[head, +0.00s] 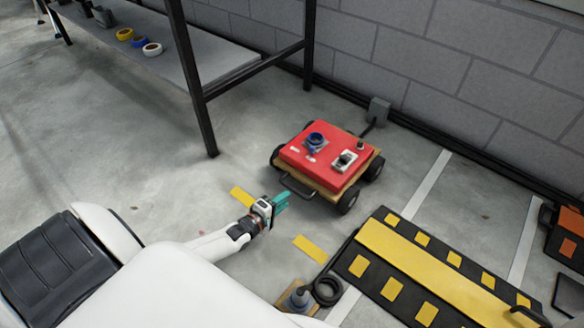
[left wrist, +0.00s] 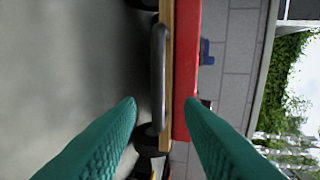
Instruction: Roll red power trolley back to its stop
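The red power trolley (head: 330,154) has a red top, a wooden-edged base and black wheels. It stands on the concrete floor near the block wall. A black bar handle (head: 298,187) is on its near side. My left gripper (head: 283,201) has teal fingers and is just short of that handle. In the left wrist view its fingers (left wrist: 160,104) are spread apart, and the handle (left wrist: 158,75) appears between them, with the trolley's red side (left wrist: 187,60) beyond. I cannot tell whether the fingers reach around the bar. My right gripper is not in view.
Yellow floor strips (head: 311,249) lie near the gripper. A black and yellow ramp (head: 420,262) lies at the right, with a cable and plug (head: 298,297) beside it. A dark-framed bench (head: 195,85) stands at the left. A grey wall box (head: 378,109) is behind the trolley.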

